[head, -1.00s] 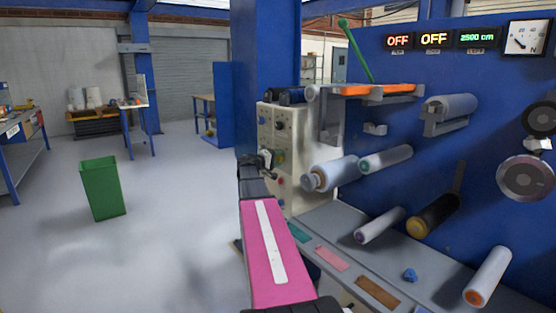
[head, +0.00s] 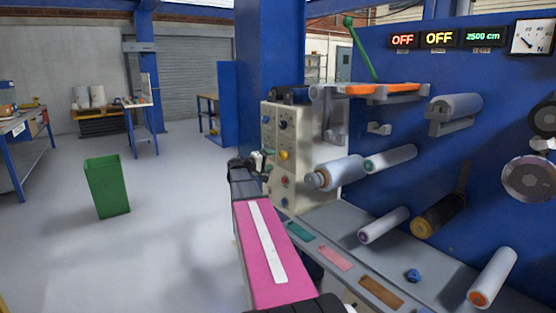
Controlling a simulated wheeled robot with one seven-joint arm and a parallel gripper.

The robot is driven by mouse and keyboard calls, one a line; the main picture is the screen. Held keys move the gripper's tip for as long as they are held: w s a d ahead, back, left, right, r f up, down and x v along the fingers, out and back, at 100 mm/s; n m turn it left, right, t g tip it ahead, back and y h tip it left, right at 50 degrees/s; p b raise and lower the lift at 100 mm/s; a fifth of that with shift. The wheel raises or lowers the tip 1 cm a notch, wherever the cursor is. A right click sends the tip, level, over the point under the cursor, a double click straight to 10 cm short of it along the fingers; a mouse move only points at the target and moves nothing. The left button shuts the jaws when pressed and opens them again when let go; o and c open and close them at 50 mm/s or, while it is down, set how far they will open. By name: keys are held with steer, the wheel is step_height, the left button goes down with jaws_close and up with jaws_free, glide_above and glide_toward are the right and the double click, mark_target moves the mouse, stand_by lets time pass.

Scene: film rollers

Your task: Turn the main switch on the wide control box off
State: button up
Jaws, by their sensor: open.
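A cream control box (head: 309,168) stands against the blue column. Its front carries knobs and buttons, among them a dark round knob (head: 283,124) near the top, a yellow button (head: 284,155) and a red button (head: 284,181). I cannot tell from the picture which of them is the main switch or how it is set. My gripper (head: 262,161), at the end of my pink arm, is open and empty. It is at the left side of the box front, at about mid height, and hides part of that edge. I cannot tell whether it touches the box.
Rollers (head: 335,172) stick out from the blue machine wall (head: 480,90) to the right of the box. A grey ledge (head: 400,262) with coloured strips runs below. A green bin (head: 106,187) stands on the open floor at left. Two red and yellow displays read OFF.

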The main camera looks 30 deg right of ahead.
steer(key=shift+s+a, duration=0.15)
steer(key=shift+a, duration=2)
steer(key=s+a+f+n+y, duration=0.1)
steer(key=s+a+f+y, duration=0.25)
steer(key=f, duration=0.35)
steer(key=s+a+f+y, duration=0.2)
steer(key=a+f, duration=0.3)
steer(key=f, duration=0.2)
steer(key=s+a+f+y, duration=0.4)
steer(key=s+a+f, duration=0.2)
steer(key=a, duration=0.2)
steer(key=s+a+f+g+y, duration=0.1)
steer(key=s+a+f+y, duration=0.3)
steer(key=a, duration=0.5)
steer(key=s+a+f+n+y, duration=0.1)
steer(key=s+a+f+y, duration=0.3)
steer(key=s+a+f, duration=0.4)
steer(key=shift+a, duration=0.15)
steer(key=shift+a+g+y, duration=0.15)
steer(key=shift+g+y, duration=0.1)
steer(key=shift+g, duration=0.05)
steer(key=shift+c, duration=0.4)
